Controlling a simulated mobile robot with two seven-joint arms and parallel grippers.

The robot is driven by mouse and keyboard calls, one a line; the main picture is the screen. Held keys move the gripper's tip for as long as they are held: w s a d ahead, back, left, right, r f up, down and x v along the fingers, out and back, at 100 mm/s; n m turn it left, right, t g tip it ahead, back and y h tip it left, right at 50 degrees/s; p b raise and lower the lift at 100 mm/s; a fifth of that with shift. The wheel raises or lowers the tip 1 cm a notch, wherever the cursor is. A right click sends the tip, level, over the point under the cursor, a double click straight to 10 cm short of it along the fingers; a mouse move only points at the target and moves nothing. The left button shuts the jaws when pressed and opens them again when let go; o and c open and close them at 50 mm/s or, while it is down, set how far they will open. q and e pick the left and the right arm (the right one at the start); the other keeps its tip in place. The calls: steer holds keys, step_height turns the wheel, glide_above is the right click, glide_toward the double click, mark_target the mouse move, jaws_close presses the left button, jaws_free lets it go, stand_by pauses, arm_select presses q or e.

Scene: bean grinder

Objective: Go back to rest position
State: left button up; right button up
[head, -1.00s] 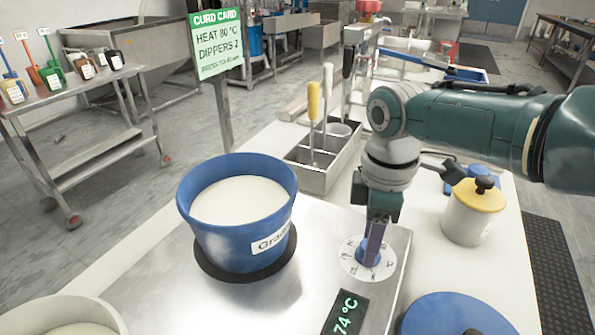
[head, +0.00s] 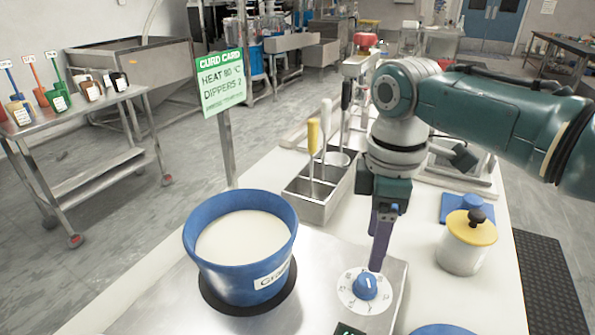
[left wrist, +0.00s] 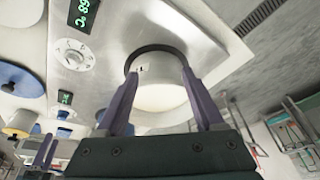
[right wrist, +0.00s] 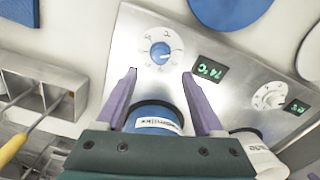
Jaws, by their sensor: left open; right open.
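My right gripper (head: 378,266) is open and empty, just above and behind the blue dial knob (head: 365,287), apart from it. In the right wrist view its two purple fingers (right wrist: 159,73) are spread, with the knob (right wrist: 160,53) just beyond their tips. My left gripper is outside the head view. In the left wrist view its fingers (left wrist: 160,73) are spread and empty, with a white pot (left wrist: 158,97) on the metal hob showing between them. Whether they touch the pot is hard to tell.
A blue pot (head: 240,250) of white liquid stands left of the knob. Behind are a metal bin (head: 322,190) with tall-handled tools and the curd card sign (head: 222,84). A yellow-lidded jar (head: 467,242) stands right of my right gripper. A display (right wrist: 210,69) reads 74 °C.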

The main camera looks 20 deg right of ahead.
steer(key=shift+r, duration=0.7)
